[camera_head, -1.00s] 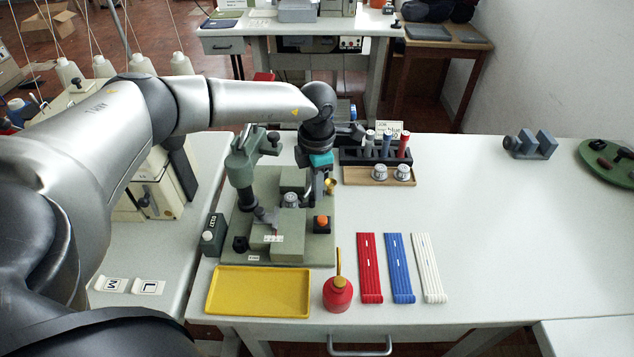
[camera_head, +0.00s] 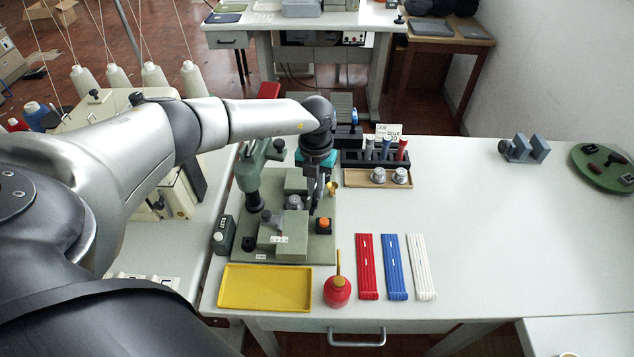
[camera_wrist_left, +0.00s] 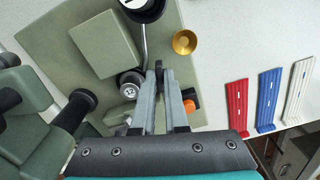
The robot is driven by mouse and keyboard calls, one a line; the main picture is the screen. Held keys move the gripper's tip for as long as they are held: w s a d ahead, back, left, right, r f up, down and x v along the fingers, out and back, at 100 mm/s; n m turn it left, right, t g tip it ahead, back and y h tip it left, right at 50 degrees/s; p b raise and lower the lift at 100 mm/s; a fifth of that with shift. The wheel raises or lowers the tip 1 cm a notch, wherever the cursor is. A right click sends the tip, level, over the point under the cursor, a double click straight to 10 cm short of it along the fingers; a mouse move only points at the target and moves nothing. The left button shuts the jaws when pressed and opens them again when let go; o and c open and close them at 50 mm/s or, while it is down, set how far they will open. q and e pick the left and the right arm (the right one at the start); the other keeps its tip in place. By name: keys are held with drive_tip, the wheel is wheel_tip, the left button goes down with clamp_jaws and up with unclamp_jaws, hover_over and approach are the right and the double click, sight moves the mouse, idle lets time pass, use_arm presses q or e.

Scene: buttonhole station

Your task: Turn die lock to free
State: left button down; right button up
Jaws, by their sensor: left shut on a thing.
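The green buttonhole machine (camera_head: 250,165) stands on its green base plate (camera_head: 322,250) at the left of the table. A round metal die (camera_head: 295,202) sits in the middle of it; in the left wrist view the die (camera_wrist_left: 131,84) is just left of my fingertips. My left gripper (camera_wrist_left: 159,70) points down, its two fingers nearly together on a small dark piece beside the die, which I take to be the die lock. In the head view my left gripper (camera_head: 313,200) hides most of that piece. Its lock position cannot be read. My right gripper is not in view.
An orange button (camera_head: 323,223) and a brass cup (camera_wrist_left: 184,42) are close to the gripper. A yellow tray (camera_head: 265,288), red oil can (camera_head: 337,291) and coloured strips (camera_head: 397,268) lie in front. A tool rack (camera_head: 376,157) stands behind.

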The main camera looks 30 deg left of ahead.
use_arm(q)
drive_tip(key=shift+a+r+n+p, duration=0.1)
drive_tip(key=shift+a+n+p, duration=0.1)
drive_tip(key=shift+n+p, duration=1)
drive_tip(key=shift+n, duration=0.5)
drive_tip(key=shift+b, duration=0.3)
drive_tip(key=c, duration=0.9)
unclamp_jaws()
drive_tip(key=shift+c, duration=0.2)
wheel_tip(320, 180, up, 15)
drive_tip(key=p, duration=0.2)
